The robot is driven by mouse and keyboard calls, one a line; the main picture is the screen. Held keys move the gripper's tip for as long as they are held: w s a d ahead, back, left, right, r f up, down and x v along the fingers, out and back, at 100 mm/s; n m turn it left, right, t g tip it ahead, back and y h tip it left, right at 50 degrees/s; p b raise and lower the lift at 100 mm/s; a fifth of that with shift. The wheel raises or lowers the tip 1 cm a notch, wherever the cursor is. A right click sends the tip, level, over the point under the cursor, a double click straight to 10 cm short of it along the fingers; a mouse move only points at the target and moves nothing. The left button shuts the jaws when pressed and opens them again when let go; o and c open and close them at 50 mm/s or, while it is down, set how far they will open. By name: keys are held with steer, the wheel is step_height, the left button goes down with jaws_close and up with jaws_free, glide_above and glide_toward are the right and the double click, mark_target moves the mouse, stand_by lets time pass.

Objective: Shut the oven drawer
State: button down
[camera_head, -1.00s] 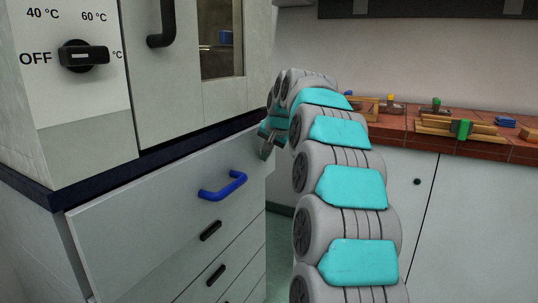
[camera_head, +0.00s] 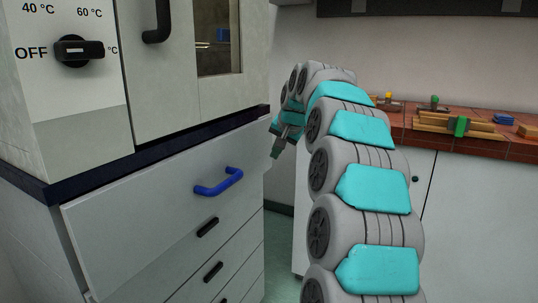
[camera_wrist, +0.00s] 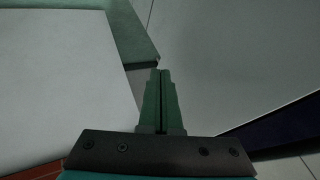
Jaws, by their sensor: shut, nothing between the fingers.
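The oven drawer (camera_head: 130,225) is the wide grey top drawer with a blue handle (camera_head: 218,182), under the dark blue ledge of the oven unit. Its front stands out a little from the cabinet at the left edge. My gripper (camera_head: 275,155) is shut and empty, pointing down beside the right end of the drawer front. It seems apart from the drawer. In the wrist view the green fingers (camera_wrist: 160,72) are together, with a pale panel, probably the drawer front (camera_wrist: 240,55), to their right.
The oven unit (camera_head: 75,120) with a black knob (camera_head: 80,51) stands above the drawer. Lower drawers (camera_head: 215,265) have black handles. A red-tiled bench (camera_head: 480,145) at right holds wooden trays and small blocks. A narrow floor gap (camera_head: 285,240) lies between cabinet and bench.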

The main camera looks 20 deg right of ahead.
mark_target(248, 170)
steer(key=v, duration=0.8)
steer(key=s+a+f+m+t+y, duration=0.1)
steer(key=s+f+m+t+y, duration=0.75)
steer(key=m, duration=1.05)
steer(key=w+a, duration=0.3)
steer(key=w+a+g+y+p, duration=0.1)
steer(key=w+a, duration=0.1)
steer(key=w, duration=0.2)
steer(key=w+a+f+y, duration=0.1)
steer(key=w+a, duration=0.2)
steer(key=shift+w+a+g+y, duration=0.25)
steer(key=shift+w+a+g, duration=0.1)
steer(key=shift+w, duration=0.05)
